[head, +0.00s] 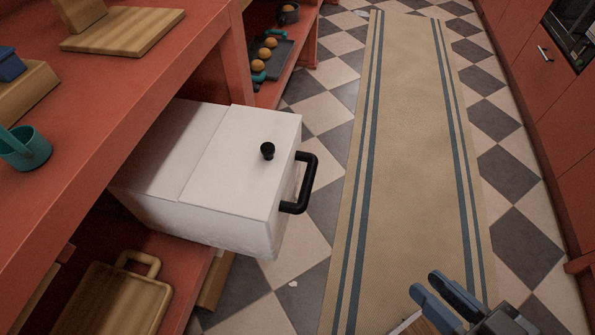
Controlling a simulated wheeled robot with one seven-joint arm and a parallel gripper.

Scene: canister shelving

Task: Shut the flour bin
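The flour bin, a white box (236,168), sticks out from under the red counter over the floor in the head view. A seam crosses its top, and the top panel with a black knob (267,151) lies flat. A black handle (309,183) is on its front end, facing right. The back of the bin is hidden under the counter. My gripper (428,284) is at the bottom right, over the rug and apart from the bin. Its two blue-grey fingers lie close together with nothing visible between them; whether they touch is unclear.
The red counter (97,97) holds wooden boards (124,31) and a teal cup (24,148). A wooden board with a handle (112,302) lies on the shelf below. A tray of buns (262,60) sits further back. The beige rug (405,140) is clear; red cabinets (545,75) line the right.

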